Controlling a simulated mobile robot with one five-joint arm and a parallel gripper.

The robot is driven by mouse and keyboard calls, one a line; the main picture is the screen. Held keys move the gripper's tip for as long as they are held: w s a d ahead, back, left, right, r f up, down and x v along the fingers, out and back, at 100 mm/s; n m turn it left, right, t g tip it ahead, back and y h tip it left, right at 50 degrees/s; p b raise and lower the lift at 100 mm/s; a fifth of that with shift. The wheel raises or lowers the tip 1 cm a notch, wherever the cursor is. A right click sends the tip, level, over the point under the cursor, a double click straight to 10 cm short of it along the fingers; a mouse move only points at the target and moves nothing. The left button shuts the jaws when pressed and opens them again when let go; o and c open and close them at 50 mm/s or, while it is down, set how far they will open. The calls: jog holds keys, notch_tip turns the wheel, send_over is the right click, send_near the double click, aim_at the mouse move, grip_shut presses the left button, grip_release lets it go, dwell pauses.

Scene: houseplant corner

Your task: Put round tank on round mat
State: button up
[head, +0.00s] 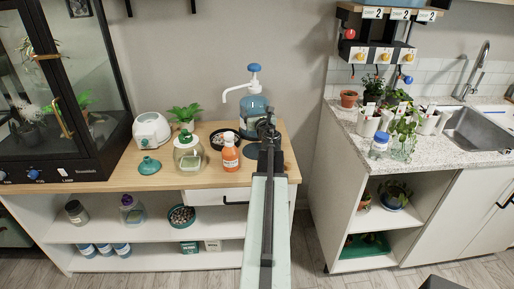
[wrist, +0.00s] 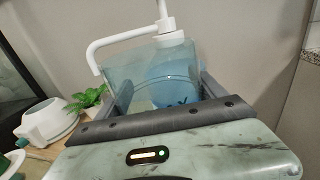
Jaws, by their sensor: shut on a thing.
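The wall is close behind. A gap separates this counter from the sink counter (head: 440,150).

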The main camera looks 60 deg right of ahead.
notch_tip(320, 180, down, 10)
jog(key=b, duration=0.8)
jog(key=shift+r+b, duration=0.15)
jog(key=shift+b, duration=0.2)
jog(key=shift+r, duration=0.2)
jog(key=shift+f, duration=0.15)
jog(key=o, duration=1.6)
jog(key=shift+s, duration=0.1)
